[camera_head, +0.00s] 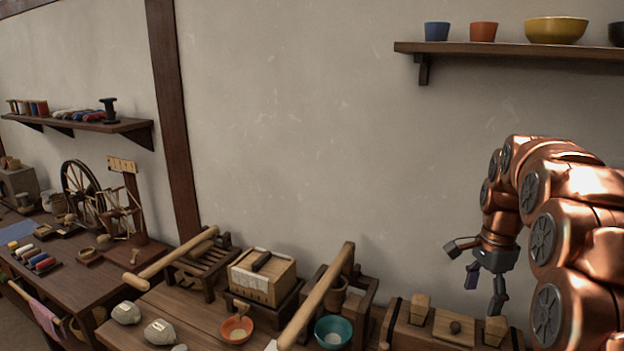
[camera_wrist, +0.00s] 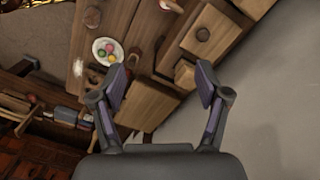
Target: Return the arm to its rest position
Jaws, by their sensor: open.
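My copper-coloured arm (camera_head: 560,190) reaches in from the right edge in the head view and bends down at its wrist. My gripper (camera_head: 484,287) hangs above the right part of the bench, over a wooden box with blocks (camera_head: 417,334). In the wrist view my gripper (camera_wrist: 162,82) shows two dark fingers with purplish pads, spread wide apart. Nothing is between them. The fingers look clear of the bench, though the exact height is hard to tell.
A shelf (camera_head: 500,49) with bowls and cups is on the wall above my arm. The workbench (camera_head: 190,305) carries a teal bowl (camera_head: 333,331), an orange bowl (camera_head: 236,329) and wooden presses with long handles (camera_head: 318,297).

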